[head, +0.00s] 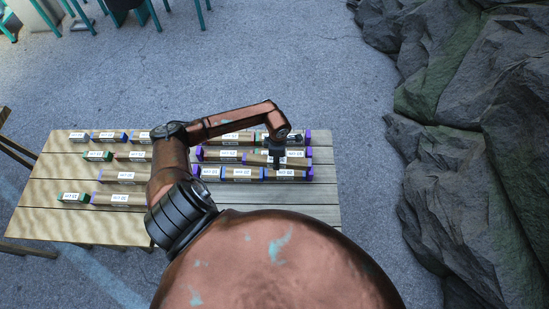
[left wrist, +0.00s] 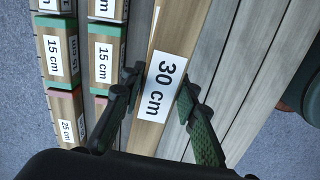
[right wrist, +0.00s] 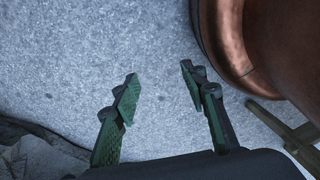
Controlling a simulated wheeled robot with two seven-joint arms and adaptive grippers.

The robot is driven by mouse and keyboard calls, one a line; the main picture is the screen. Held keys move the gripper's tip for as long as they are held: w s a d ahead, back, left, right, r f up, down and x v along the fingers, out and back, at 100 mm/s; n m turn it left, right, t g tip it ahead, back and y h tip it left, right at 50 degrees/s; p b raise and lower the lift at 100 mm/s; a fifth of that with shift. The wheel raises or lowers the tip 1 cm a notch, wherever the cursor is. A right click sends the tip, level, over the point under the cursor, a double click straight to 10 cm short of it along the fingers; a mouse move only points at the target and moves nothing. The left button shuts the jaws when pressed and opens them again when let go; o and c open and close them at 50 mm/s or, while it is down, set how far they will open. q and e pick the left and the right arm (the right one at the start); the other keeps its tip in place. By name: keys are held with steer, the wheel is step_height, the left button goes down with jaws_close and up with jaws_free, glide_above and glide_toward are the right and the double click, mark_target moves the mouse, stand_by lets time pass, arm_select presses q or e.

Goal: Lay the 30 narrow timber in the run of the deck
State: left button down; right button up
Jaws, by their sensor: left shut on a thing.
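The timber labelled 30 cm (left wrist: 166,84) lies between the two fingers of my left gripper (left wrist: 155,100) in the left wrist view. The gripper is shut on it. Purple-ended timbers lie in rows there (head: 225,155). My right gripper (right wrist: 158,88) is open and empty, with bare ground behind it in the right wrist view.
The slatted table (head: 322,205) has a bare front strip. Loose labelled timbers lie on its left half, among them a green-ended one (head: 72,197). In the left wrist view, 15 cm timbers (left wrist: 60,57) lie beside the held piece. Dark rocks (head: 460,110) rise on the right, across pavement.

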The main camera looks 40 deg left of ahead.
arm_select(q)
steer(key=shift+a+f+n, duration=0.1)
steer(key=shift+a+n, duration=0.3)
steer(key=shift+n, duration=0.1)
steer(key=shift+f+b, duration=0.45)
steer(key=shift+f, duration=0.3)
steer(key=b, duration=0.3)
glide_above(275, 172)
step_height(275, 172, down, 5)
steer(key=shift+d+r, duration=0.1)
steer(key=shift+r, duration=0.05)
steer(key=shift+f+b, duration=0.8)
steer(key=shift+f, duration=0.1)
arm_select(e)
steer(key=f, duration=0.1)
steer(key=s+f, duration=0.1)
steer(key=f, duration=0.1)
steer(key=s+f, duration=0.1)
steer(key=f, duration=0.1)
steer(key=shift+a+f, duration=0.15)
steer(key=shift+f, duration=0.05)
arm_select(q)
steer(key=shift+f+b, duration=0.3)
steer(key=shift+f, duration=0.05)
arm_select(e)
steer(key=shift+f, duration=0.3)
